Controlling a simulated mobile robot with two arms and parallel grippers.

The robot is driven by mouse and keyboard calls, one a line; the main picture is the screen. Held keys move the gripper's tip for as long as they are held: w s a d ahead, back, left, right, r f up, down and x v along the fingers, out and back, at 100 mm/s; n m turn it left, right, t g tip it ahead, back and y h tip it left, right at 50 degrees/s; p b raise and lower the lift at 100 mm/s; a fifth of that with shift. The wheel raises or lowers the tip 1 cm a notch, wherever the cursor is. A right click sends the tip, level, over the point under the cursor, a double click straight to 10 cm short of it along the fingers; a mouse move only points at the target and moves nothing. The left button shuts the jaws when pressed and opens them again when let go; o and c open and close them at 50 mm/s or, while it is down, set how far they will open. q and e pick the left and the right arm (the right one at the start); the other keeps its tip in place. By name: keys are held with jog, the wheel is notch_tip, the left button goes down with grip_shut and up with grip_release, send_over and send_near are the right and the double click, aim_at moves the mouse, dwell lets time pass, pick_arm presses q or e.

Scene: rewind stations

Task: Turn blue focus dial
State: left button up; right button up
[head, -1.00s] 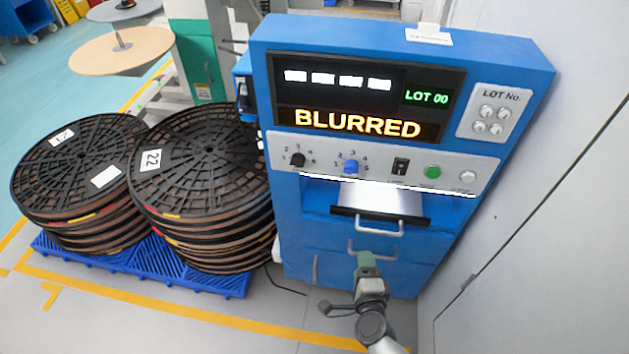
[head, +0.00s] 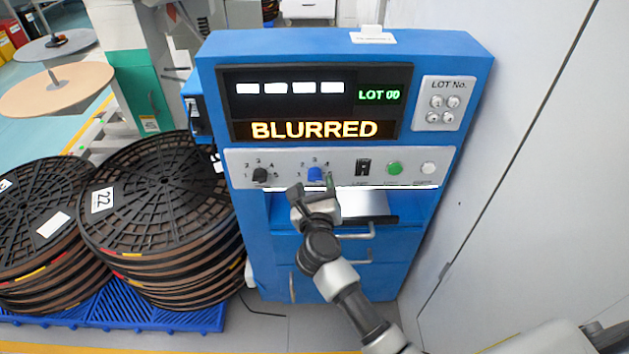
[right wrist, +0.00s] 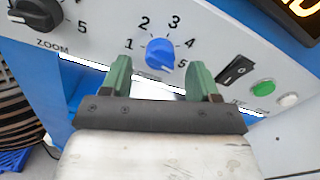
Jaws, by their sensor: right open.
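The blue focus dial (head: 315,174) sits on the grey control strip of the blue machine, with numbers around it. In the right wrist view the dial (right wrist: 159,54) shows between and just beyond my two green fingertips. My right gripper (head: 315,188) is open and empty, just below and in front of the dial; I see no contact. In the right wrist view the right gripper (right wrist: 160,78) has a finger on either side of the dial. The display (head: 314,130) reads BLURRED. My left gripper is not in view.
A black zoom dial (head: 260,175) is left of the blue dial. A black switch (head: 363,168), a green button (head: 394,168) and a white button (head: 428,168) are to its right. A drawer handle (head: 345,235) sticks out below. Stacked reels (head: 160,205) stand at left, a wall at right.

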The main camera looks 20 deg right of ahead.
jog(key=shift+x, duration=1.15)
jog(key=c, duration=0.9)
jog(key=shift+r+n+p, duration=0.2)
jog(key=shift+n+p, duration=0.8)
jog(key=shift+p, duration=0.25)
jog(key=shift+n+p, duration=1.2)
jog(key=shift+p, duration=0.05)
jog(key=n+p, duration=0.3)
jog(key=shift+f+n, duration=0.1)
jog(key=shift+n, duration=0.3)
jog(key=shift+f+n+p, duration=0.1)
jog(key=shift+n+p, duration=0.3)
jog(key=shift+n, duration=0.4)
